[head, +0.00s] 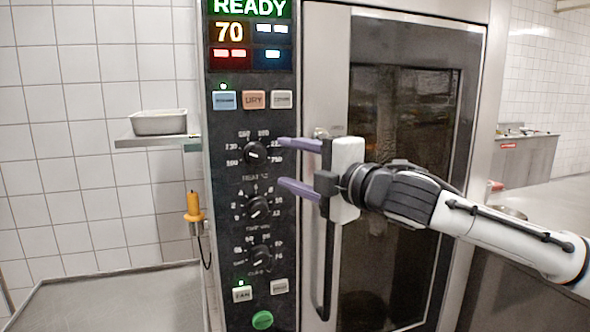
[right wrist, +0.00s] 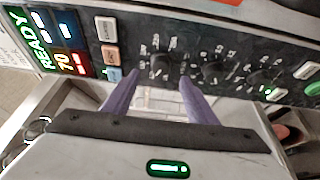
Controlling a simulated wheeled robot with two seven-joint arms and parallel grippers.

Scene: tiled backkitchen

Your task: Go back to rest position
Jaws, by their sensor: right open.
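My right gripper (head: 283,168) is in front of the oven, its two purple fingers apart and empty, pointing left toward the control panel (head: 233,180). In the right wrist view, the gripper (right wrist: 160,88) shows both fingers spread, with the panel's dials beyond them. I cannot tell whether the fingertips touch the panel. The white palm partly covers the upper part of the oven door handle (head: 327,270). The oven door (head: 405,110) appears shut, with a dark window. My left gripper is not in view.
The display (head: 250,35) reads READY and 70. A metal pan (head: 160,122) sits on a wall shelf (head: 150,139) at left. A yellow-handled probe (head: 193,207) hangs beside the panel. A steel counter (head: 120,300) lies lower left. Another counter (head: 530,160) stands at right.

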